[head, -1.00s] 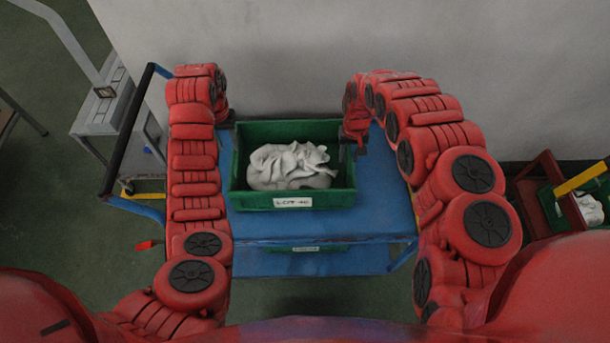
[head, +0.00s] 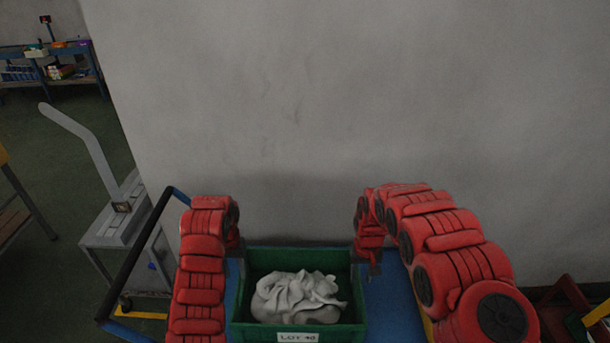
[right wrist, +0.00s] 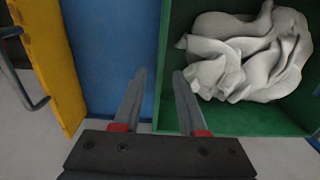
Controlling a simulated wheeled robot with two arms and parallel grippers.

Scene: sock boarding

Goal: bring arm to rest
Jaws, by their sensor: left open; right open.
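My left gripper (head: 236,247) hangs at the left wall of the green crate, small and partly hidden by my red arm. My right gripper (head: 374,264) is at the crate's right wall in the head view. In the right wrist view its two fingers (right wrist: 155,98) are apart with nothing gripped between them, near the crate's rim. The green crate (head: 240,308) carries a "LOT" label and stands on a blue cart (head: 398,310). Crumpled white socks (head: 296,296) lie in the crate; they also show in the right wrist view (right wrist: 250,60).
A grey wall (head: 300,110) rises right behind the cart. A dark push handle (head: 140,255) and a grey stand (head: 115,225) are at the left. A red cart (head: 560,305) is at the lower right. A blue workbench (head: 60,65) stands far left.

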